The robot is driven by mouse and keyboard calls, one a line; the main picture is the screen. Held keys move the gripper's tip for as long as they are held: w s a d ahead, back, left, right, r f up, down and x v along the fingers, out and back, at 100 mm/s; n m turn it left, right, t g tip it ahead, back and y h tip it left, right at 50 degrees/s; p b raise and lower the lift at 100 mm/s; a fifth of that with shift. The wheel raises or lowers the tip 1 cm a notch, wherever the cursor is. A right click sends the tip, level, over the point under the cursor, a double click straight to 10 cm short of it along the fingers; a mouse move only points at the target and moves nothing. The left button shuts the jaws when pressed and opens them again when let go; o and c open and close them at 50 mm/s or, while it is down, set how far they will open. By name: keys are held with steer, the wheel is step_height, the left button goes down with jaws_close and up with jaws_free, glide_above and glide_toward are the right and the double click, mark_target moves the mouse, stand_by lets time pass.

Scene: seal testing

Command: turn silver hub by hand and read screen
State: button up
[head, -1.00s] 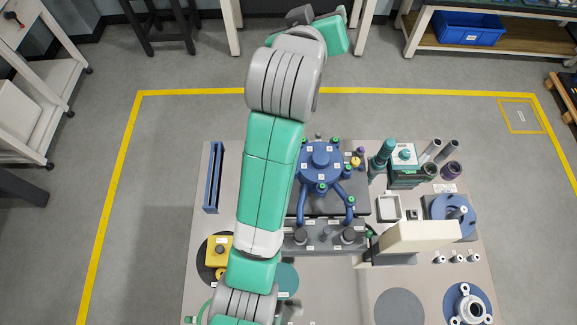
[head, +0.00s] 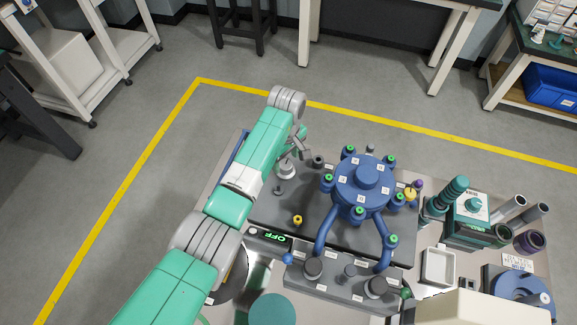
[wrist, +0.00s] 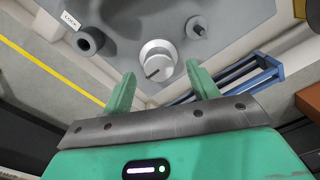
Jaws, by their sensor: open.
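The silver hub (wrist: 158,60) is a round metal knob with a dark line on its face, on the dark grey plate of the test rig. In the head view the hub (head: 287,170) shows just below the end of my arm. My gripper (wrist: 160,80) is open and empty, its green fingers spread on either side below the hub in the wrist view; I cannot tell that either touches it. The screen (head: 269,237) on the rig's front edge shows "OFF" in green.
A blue round manifold (head: 364,183) with curved pipes stands right of the hub. A dark socket (wrist: 90,40) labelled LOCK and a small grey knob (wrist: 196,27) flank the hub. A blue rail (wrist: 240,75) lies nearby. A small yellow knob (head: 297,219) sits near the screen.

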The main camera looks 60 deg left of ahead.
mark_target(286, 164)
steer(key=shift+f+b, duration=0.4)
steer(key=shift+f, duration=1.2)
steer(key=shift+w, duration=0.1)
steer(key=c, duration=1)
